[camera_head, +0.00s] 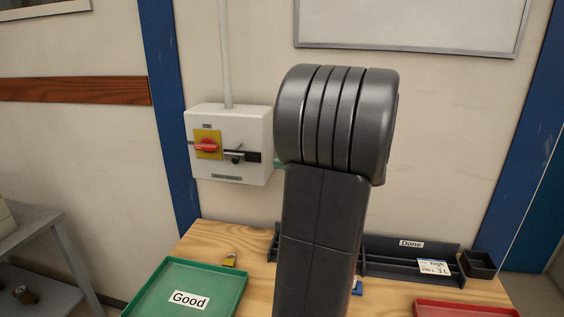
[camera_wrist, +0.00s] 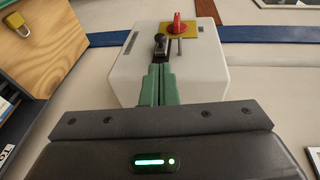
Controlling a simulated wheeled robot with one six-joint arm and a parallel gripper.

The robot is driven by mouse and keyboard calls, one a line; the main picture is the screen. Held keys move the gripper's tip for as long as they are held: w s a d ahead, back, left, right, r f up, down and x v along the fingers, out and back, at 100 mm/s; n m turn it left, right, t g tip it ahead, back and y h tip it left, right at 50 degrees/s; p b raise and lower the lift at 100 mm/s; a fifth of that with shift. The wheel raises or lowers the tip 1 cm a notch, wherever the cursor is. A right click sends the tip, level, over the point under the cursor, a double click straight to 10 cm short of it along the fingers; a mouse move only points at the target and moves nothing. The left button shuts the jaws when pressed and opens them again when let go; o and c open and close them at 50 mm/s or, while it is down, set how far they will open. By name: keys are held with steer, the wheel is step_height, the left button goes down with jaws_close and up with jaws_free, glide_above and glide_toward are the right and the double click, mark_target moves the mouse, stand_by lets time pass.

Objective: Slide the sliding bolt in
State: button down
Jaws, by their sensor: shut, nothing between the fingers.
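The sliding bolt (camera_head: 236,157) is a small dark bolt with a knob on the front of a white switch box (camera_head: 255,130) on the wall. It sits right of and slightly below a red rotary handle (camera_head: 207,146) on a yellow plate. In the wrist view the bolt's knob (camera_wrist: 160,42) stands just beyond my green fingertips. My gripper (camera_wrist: 161,68) is shut and empty, pointing at the box. Whether the fingertips touch the bolt I cannot tell. In the head view my arm hides most of the gripper; only a bit of green shows at the box's right edge.
A conduit (camera_head: 225,50) rises from the box.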

mark_target(238, 161)
steer(key=p+x, duration=0.3)
steer(key=x, duration=0.8)
steer(key=shift+w, duration=0.1)
steer(key=shift+a, duration=0.1)
steer(key=a, duration=0.1)
steer(key=a+b, duration=0.1)
steer(key=a, duration=0.1)
steer(key=shift+w+a+b, duration=0.3)
steer(key=shift+b, duration=0.1)
steer(key=shift+d, duration=0.1)
